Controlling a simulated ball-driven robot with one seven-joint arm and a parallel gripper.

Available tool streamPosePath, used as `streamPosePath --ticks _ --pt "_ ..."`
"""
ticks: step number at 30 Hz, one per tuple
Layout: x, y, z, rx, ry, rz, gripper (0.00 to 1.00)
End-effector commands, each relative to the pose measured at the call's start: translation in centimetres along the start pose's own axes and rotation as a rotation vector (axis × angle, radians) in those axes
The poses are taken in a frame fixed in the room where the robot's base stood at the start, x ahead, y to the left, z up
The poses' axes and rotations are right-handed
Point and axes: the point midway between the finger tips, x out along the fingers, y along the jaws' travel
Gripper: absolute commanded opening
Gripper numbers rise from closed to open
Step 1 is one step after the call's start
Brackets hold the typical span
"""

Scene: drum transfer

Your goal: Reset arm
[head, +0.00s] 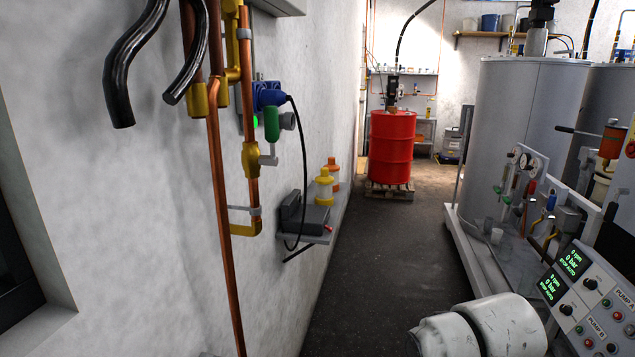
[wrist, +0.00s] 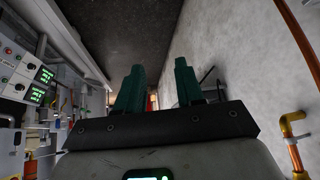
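My gripper (wrist: 158,82) shows in the wrist view, with two dark green fingers standing apart on a black mount. It is open, and nothing is held between the fingers. In the head view my gripper is out of sight. Only white, rounded links of my own arm show there at the bottom, right of the middle, in front of the pump panel's left side.
A red drum (head: 391,150) stands on a wooden pallet (head: 389,188) down the aisle. Copper pipes (head: 222,190) and a wall shelf (head: 307,228) line the left wall. A pump panel (head: 590,300) and grey tank (head: 515,130) stand right. The aisle floor (head: 380,250) is clear.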

Motion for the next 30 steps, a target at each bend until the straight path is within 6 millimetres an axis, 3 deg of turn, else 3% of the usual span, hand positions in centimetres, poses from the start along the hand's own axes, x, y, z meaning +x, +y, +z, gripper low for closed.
streamPosePath --ticks 1,9,18,21,24,30 --pt "1.2 0.7 3.3 0.008 -0.042 0.002 0.37" --pt "3.8 4.0 18.5 0.042 -0.224 0.022 0.37" --pt "1.7 7.0 34.2 0.069 -0.416 0.057 0.37" --pt "0.5 7.6 37.6 0.072 -0.460 0.068 0.37" --pt "-0.3 7.9 39.7 0.073 -0.488 0.074 0.37" --pt "-0.9 8.1 41.0 0.074 -0.505 0.079 0.37"
